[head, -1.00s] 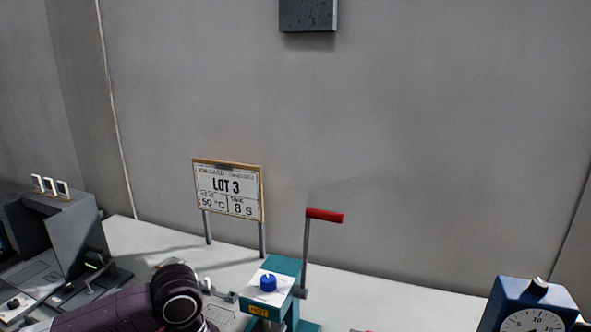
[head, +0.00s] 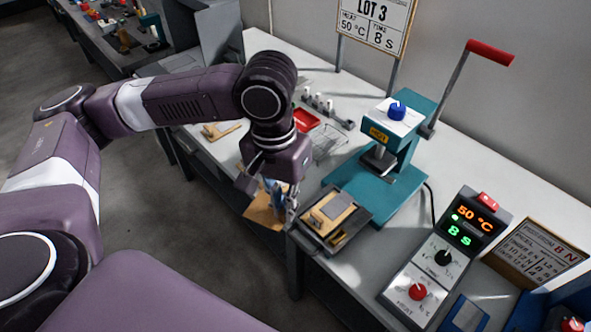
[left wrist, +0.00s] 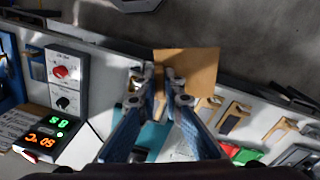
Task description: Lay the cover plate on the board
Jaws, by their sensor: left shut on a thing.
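A thin tan plate (head: 263,212), which I take for the cover plate, hangs at my left gripper (head: 281,200), beside the table's front edge. It also shows in the left wrist view (left wrist: 192,66), at the tips of the blue fingers (left wrist: 163,76). My left gripper is shut on its edge. To the right of the gripper, a dark fixture (head: 350,229) near the table edge bears a light tan board (head: 331,207); the plate is apart from it. My right gripper is not in view.
A teal press (head: 376,188) with a red-handled lever (head: 491,52) stands behind the fixture. A control box (head: 447,258) reading 50 °C and 8 S stands to the right. A red tray (head: 304,121) and a wire rack (head: 329,142) lie farther back.

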